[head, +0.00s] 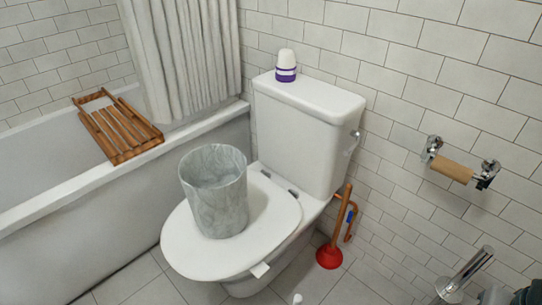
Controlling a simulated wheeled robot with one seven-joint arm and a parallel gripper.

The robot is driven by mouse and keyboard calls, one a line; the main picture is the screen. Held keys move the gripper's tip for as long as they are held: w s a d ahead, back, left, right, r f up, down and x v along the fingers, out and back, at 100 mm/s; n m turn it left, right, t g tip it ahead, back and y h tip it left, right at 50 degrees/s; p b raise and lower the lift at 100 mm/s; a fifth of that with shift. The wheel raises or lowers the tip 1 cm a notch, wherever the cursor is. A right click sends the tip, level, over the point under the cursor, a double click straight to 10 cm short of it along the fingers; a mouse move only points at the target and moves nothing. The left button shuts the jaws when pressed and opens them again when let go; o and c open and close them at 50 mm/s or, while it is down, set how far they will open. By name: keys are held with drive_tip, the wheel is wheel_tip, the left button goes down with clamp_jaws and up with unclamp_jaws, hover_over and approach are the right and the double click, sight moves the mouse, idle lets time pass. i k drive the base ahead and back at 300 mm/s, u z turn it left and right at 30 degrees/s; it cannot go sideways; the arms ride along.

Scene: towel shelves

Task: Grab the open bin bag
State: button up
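A grey, crinkled, bag-like open bin (216,200), which looks like the open bin bag, stands upright on the closed white toilet lid (275,225). Its wide mouth faces up and its inside wall shows at the rim. I cannot tell whether a separate bin is under the grey surface. My gripper is not clearly in view. A dark shape is cut off at the bottom right corner, and I cannot tell what it is.
The toilet tank (310,115) stands behind the lid with a white and purple container (286,66) on top. A bathtub (130,190) with a wooden rack (118,129) is at left. A red plunger (329,257) stands right of the toilet. A paper holder (455,170) is on the wall.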

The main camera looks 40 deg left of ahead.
sight(212, 177)
drive_tip(key=u, duration=3.65)
drive_tip(key=i, duration=1.5)
drive_tip(key=z, duration=3.1)
